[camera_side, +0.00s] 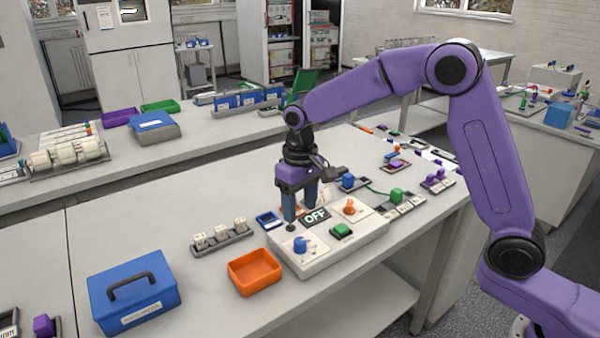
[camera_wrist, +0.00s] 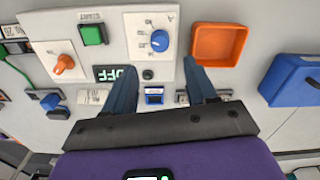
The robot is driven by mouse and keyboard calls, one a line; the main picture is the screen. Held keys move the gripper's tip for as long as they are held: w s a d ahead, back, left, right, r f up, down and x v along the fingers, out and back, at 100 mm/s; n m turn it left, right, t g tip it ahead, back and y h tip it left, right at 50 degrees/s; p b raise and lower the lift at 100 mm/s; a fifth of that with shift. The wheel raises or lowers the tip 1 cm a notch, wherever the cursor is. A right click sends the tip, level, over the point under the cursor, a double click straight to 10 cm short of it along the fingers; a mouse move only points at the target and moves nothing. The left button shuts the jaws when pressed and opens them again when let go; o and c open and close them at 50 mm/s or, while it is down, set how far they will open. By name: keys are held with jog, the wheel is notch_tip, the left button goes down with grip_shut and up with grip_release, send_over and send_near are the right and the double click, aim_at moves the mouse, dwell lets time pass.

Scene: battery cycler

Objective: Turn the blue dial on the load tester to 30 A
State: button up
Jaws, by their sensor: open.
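The load tester (camera_side: 345,250) is a low white box on the bench. Its blue dial (camera_side: 300,244) sits on a white plate with a printed scale at the tester's front left; it also shows in the wrist view (camera_wrist: 160,41). The scale figures are too small to read, so I cannot tell the dial's setting. The tester's display (camera_side: 316,216) reads OFF. My gripper (camera_side: 300,213) points down, open and empty, above the back left of the tester. In the wrist view, the dial lies just beyond the gap between my fingertips (camera_wrist: 160,66), touching neither finger.
A green START button (camera_wrist: 92,34) and an orange knob (camera_wrist: 64,65) share the tester's top. An orange tray (camera_side: 254,272) stands just left of it, with a blue handled box (camera_side: 135,293) farther left. A rack of white pieces (camera_side: 221,236) lies behind the tray.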

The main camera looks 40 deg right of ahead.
notch_tip(320, 180, up, 8)
dwell(0.4)
jog(key=s+d+f+n, duration=0.2)
jog(key=s+d+n, duration=0.1)
jog(key=s, duration=0.8)
jog(key=s+d+f+n, duration=0.2)
jog(key=s+d+n, duration=0.2)
jog(key=s, duration=0.7)
jog(key=s+d+f+n, duration=0.2)
jog(key=s+d+n, duration=0.1)
jog(key=s, duration=0.8)
jog(key=shift+s+d+n, duration=0.3)
jog(key=shift+s+d, duration=0.05)
jog(key=shift+d, duration=0.1)
